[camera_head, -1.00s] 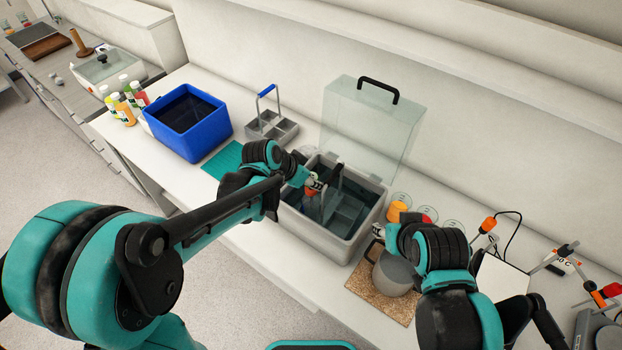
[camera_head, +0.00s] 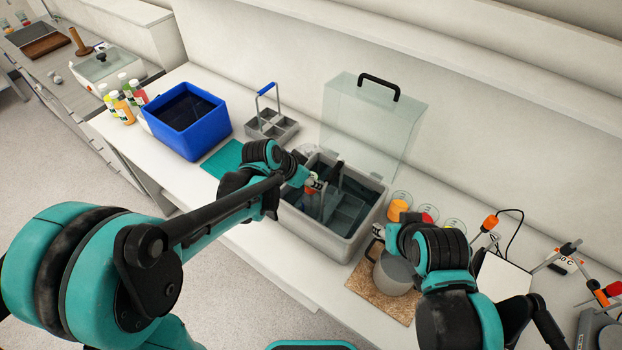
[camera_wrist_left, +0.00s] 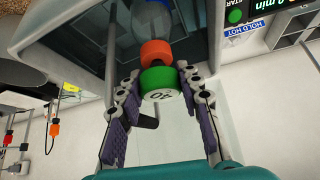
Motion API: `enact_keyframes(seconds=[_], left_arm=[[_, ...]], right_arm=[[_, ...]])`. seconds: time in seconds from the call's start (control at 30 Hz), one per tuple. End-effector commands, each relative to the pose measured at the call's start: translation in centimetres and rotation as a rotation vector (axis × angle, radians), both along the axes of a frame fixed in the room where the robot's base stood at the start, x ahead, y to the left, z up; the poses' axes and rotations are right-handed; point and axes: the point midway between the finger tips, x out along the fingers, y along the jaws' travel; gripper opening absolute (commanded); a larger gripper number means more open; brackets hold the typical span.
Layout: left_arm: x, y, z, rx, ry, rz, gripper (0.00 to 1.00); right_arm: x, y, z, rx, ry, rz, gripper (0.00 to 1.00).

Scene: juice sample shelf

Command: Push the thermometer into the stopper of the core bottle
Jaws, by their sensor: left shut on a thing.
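My left gripper (camera_wrist_left: 161,84) is shut on the round thermometer head (camera_wrist_left: 158,82), which has a green band and a pale marked top. An orange stopper (camera_wrist_left: 156,52) sits directly against the head in the left wrist view. The clear core bottle (camera_wrist_left: 152,20) continues beyond it, inside the grey bath (camera_head: 330,240). Any thermometer stem is hidden. In the head view my left gripper (camera_head: 312,184) is over the bath's left part. My right gripper is hidden behind its own wrist, beside a grey jug (camera_head: 395,275) on a cork mat (camera_head: 362,285).
A clear lid (camera_head: 370,120) with a black handle stands up behind the bath. A blue tub (camera_head: 215,125), a grey carrier (camera_head: 280,132) and several juice bottles (camera_head: 122,108) are to the left. Small jars (camera_head: 398,208) and wired probes (camera_head: 490,223) are to the right.

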Motion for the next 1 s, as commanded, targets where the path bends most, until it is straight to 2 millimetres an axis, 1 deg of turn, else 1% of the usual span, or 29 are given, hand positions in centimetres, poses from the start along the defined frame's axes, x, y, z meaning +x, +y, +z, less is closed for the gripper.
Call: enact_keyframes(seconds=[0.17,0.2,0.27,0.3,0.57,0.67,0.77,0.87,1.0], left_arm=[[0.0,0.0,-0.1,0.000,0.000,0.000,0.00],[0.0,0.0,-0.1,0.000,0.000,0.000,0.37],[0.0,0.0,-0.1,0.000,0.000,0.000,0.53],[0.0,0.0,-0.1,0.000,0.000,0.000,0.59],[0.0,0.0,-0.1,0.000,0.000,0.000,0.59],[-0.1,0.1,0.2,0.000,0.000,0.000,0.59],[-0.5,0.6,1.1,0.000,0.000,0.002,0.59],[-1.3,1.3,2.6,0.000,0.000,0.001,0.59],[-2.5,2.6,5.1,-0.001,0.001,0.002,0.59]], right_arm=[[0.0,0.0,-0.1,0.000,0.000,0.000,0.40],[0.0,0.0,-0.1,0.000,0.000,0.000,0.40],[0.0,0.0,-0.1,0.000,0.000,0.000,0.40],[0.0,0.0,-0.1,0.000,0.000,0.000,0.40],[0.0,0.0,-0.1,0.000,0.000,0.000,0.40],[0.0,0.0,-0.1,0.000,0.000,0.000,0.40],[0.0,0.0,-0.1,0.000,0.000,0.000,0.40],[0.0,0.0,-0.1,0.000,0.000,0.000,0.40],[0.0,0.0,-0.1,0.000,0.000,0.000,0.40]])
